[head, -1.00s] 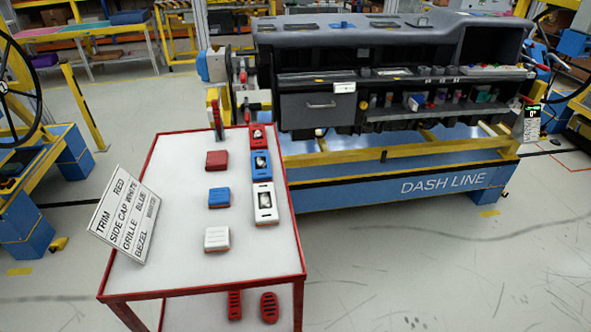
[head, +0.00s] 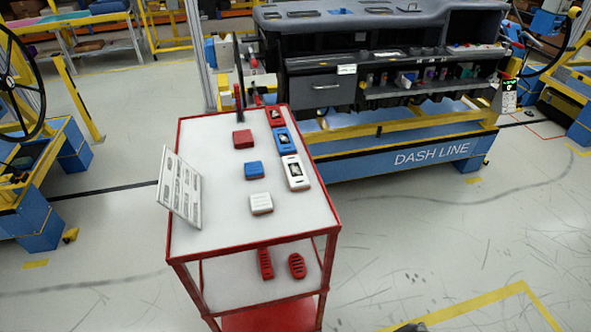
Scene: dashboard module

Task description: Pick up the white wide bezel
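The white bezel (head: 295,173) is a flat rectangular frame with a dark opening, lying near the right edge of the cart's white top (head: 222,228). It is nearest in a row with a similar blue frame (head: 285,137) and red frame (head: 277,119). A separate white block with a ribbed top (head: 261,203) lies to its lower left. Neither of my grippers can be made out.
A red block (head: 242,139) and a blue block (head: 254,170) lie left of the frames. A tilted sign (head: 180,187) stands on the cart's left. Red slotted parts (head: 297,265) lie on the lower shelf. The dashboard (head: 370,70) stands behind; floor to the right is clear.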

